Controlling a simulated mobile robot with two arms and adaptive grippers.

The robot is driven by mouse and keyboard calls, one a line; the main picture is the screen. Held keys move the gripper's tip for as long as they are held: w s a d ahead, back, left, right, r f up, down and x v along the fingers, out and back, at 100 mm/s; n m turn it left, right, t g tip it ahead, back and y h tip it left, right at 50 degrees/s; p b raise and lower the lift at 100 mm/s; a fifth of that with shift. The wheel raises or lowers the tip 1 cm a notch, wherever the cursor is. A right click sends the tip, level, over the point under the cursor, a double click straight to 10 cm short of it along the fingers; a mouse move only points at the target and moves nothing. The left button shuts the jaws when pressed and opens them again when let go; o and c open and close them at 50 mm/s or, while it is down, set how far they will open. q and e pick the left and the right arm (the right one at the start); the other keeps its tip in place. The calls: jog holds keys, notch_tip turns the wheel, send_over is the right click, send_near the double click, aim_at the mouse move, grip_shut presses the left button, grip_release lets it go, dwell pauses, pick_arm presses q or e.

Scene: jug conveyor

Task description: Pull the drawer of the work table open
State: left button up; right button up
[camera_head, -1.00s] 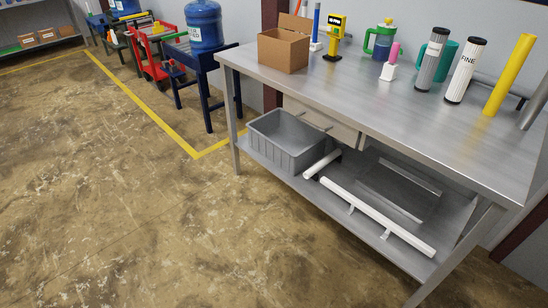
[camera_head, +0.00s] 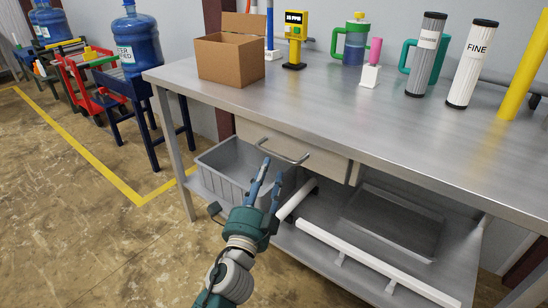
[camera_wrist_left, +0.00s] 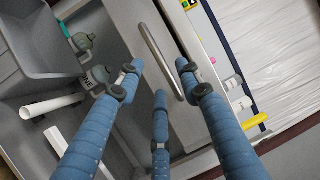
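The work table (camera_head: 330,105) has a pale drawer (camera_head: 325,157) under its top, with its front close beneath the table edge; it looks shut. A curved metal bar handle (camera_head: 283,153) is on its front. My left gripper (camera_head: 269,178) is open and empty, just below and in front of the handle. In the left wrist view the handle (camera_wrist_left: 158,55) runs between the spread blue fingers of the gripper (camera_wrist_left: 161,78), ahead of the lone finger's tip. I cannot tell whether any finger touches it. My right gripper is not in view.
A grey bin (camera_head: 232,165), white pipes (camera_head: 370,262) and a grey tray (camera_head: 393,222) lie on the lower shelf, close below the drawer. A cardboard box (camera_head: 231,60) and filter cartridges (camera_head: 471,65) stand on the top. The floor in front is clear.

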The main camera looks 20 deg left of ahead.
aim_at(274, 156)
pick_arm(q)
jog(key=w, duration=0.5)
jog(key=w+r, duration=0.1)
jog(key=w, duration=0.1)
jog(key=shift+w+a, duration=0.25)
jog(key=shift+w, duration=0.05)
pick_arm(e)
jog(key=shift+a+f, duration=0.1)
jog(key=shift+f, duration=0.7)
pick_arm(q)
grip_shut()
